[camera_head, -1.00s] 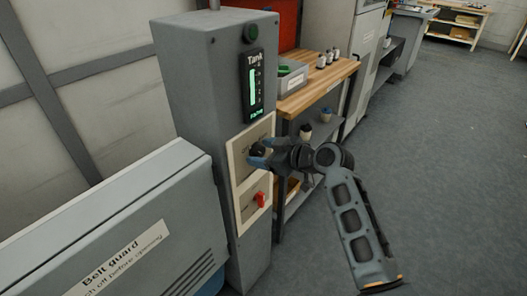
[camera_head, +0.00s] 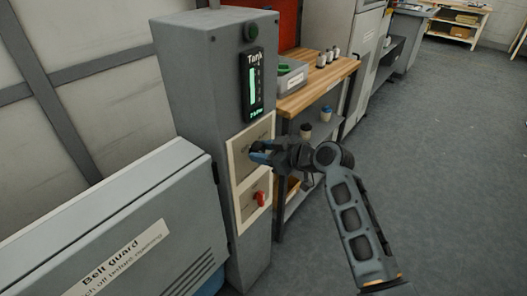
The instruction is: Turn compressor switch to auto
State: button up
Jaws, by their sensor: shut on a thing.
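The compressor control cabinet (camera_head: 196,95) is a tall grey box standing left of centre. Its right-hand face carries a cream plate (camera_head: 238,160) with the switch, and the switch itself is hidden behind my gripper's fingers. My gripper (camera_head: 258,155) is at this plate, shut on the switch. The plate's lettering is too small and too covered to read, so I cannot tell the switch's position. Below it a red switch (camera_head: 260,199) sits on a lower cream plate. A black Tank gauge (camera_head: 253,85) with a lit green bar is above.
A grey belt guard (camera_head: 120,225) with a white label stands at the lower left, close to the cabinet. A wooden-topped bench (camera_head: 320,86) with a grey bin (camera_head: 291,80) stands behind my gripper. Grey floor on the right is clear.

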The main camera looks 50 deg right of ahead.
jog(key=m+y, duration=0.2)
jog(key=shift+d+m+b, duration=0.1)
jog(key=shift+m+b, duration=0.2)
jog(key=shift+m, duration=0.1)
jog(key=m+y, duration=0.2)
jog(key=m, duration=0.1)
jog(key=shift+f+t+b, duration=0.15)
jog(key=shift+t+b, duration=0.15)
jog(key=shift+b, duration=0.1)
jog(key=m+y, duration=0.1)
jog(key=m, duration=0.2)
jog(key=shift+d+m+t+y+b, duration=0.1)
jog(key=shift+m+t+y+b, duration=0.2)
jog(key=shift+y+b, duration=0.1)
jog(key=shift+f+m+t+y+b, duration=0.15)
jog(key=shift+m+t+y, duration=0.2)
jog(key=shift+m, duration=0.6)
jog(key=shift+m+t+y+b, duration=0.15)
jog(key=shift+m+t+y, duration=0.15)
jog(key=shift+m, duration=0.65)
jog(key=o, duration=1)
jog(key=shift+o, duration=0.2)
